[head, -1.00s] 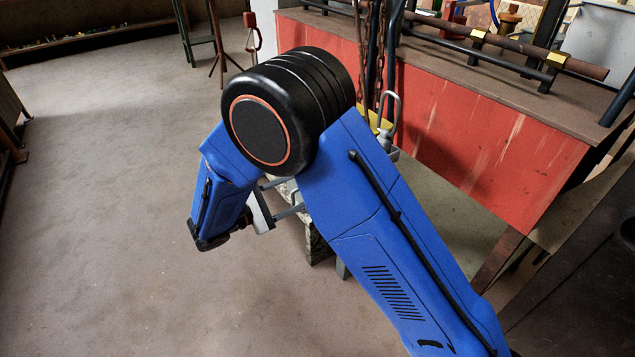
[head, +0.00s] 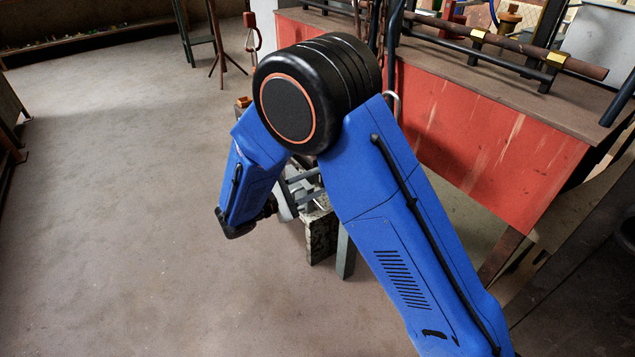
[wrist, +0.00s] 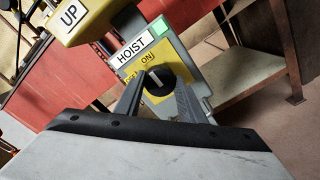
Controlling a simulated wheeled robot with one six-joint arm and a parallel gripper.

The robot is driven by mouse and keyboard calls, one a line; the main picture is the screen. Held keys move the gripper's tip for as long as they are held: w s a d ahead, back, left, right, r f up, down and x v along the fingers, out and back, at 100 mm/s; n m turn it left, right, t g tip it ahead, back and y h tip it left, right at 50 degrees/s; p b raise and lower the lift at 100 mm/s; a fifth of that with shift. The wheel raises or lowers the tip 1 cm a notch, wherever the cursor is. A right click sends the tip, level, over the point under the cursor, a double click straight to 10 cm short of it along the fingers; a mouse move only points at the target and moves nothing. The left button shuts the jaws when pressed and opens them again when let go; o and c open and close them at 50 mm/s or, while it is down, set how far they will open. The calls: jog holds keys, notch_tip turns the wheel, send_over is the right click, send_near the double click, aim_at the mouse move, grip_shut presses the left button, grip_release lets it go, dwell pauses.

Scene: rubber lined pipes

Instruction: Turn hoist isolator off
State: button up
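The hoist isolator (wrist: 193,69) is a grey box with a yellow plate and a white HOIST label (wrist: 131,48). Its round black knob (wrist: 166,87) carries a pale pointer line; ON is printed above it and OFF to its upper left, partly hidden by a finger. My gripper (wrist: 158,90) is open, with one finger on each side of the knob; I cannot tell whether they touch it. In the head view my gripper (head: 300,190) shows only partly beside my blue forearm, and the isolator's face is hidden.
A yellow block marked UP (wrist: 88,14) sits close to the upper left of the isolator in the wrist view. A red bench (head: 480,140) with pipes on top stands behind and to the right. The floor at left is clear.

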jog(key=shift+c, duration=1)
jog(key=shift+n, duration=0.3)
jog(key=n, duration=1.2)
jog(key=shift+n, duration=0.3)
jog(key=n, duration=0.4)
jog(key=shift+n, duration=0.3)
